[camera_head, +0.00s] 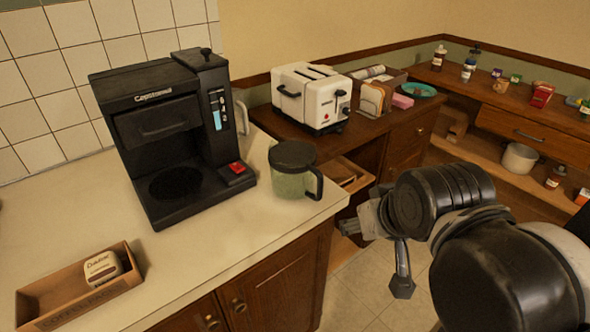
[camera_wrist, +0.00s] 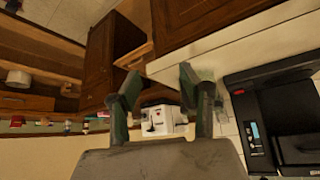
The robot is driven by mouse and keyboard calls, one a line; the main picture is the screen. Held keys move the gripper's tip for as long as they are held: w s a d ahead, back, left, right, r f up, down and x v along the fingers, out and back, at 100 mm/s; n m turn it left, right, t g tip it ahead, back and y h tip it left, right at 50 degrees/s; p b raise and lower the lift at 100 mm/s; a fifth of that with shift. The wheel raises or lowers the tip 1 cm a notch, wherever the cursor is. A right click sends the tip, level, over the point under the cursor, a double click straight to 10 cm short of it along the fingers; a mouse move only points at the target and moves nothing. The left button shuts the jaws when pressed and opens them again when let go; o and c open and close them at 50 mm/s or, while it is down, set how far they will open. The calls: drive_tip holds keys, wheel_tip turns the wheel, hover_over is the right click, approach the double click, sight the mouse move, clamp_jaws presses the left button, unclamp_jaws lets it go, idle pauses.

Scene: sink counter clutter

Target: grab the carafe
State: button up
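The carafe (camera_head: 291,183) is greenish see-through glass with a dark lid and a dark handle on its right. It stands upright on the light counter (camera_head: 275,228), near the right end, beside the black coffee maker (camera_head: 172,128). My gripper (camera_head: 373,258) is right of the carafe, past the counter's edge, and apart from it. In the wrist view my gripper (camera_wrist: 159,76) has its two fingers spread with nothing held between them. The coffee maker (camera_wrist: 275,120) shows at the right of that view.
An open box (camera_head: 80,290) with a small container lies at the counter's front left. A white toaster (camera_head: 311,97) stands on the wooden counter behind. An open drawer (camera_head: 350,177) is just beyond the carafe. Floor is open below my gripper.

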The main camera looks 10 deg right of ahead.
drive_tip(key=o, duration=1.5)
drive_tip(key=shift+r, duration=0.1)
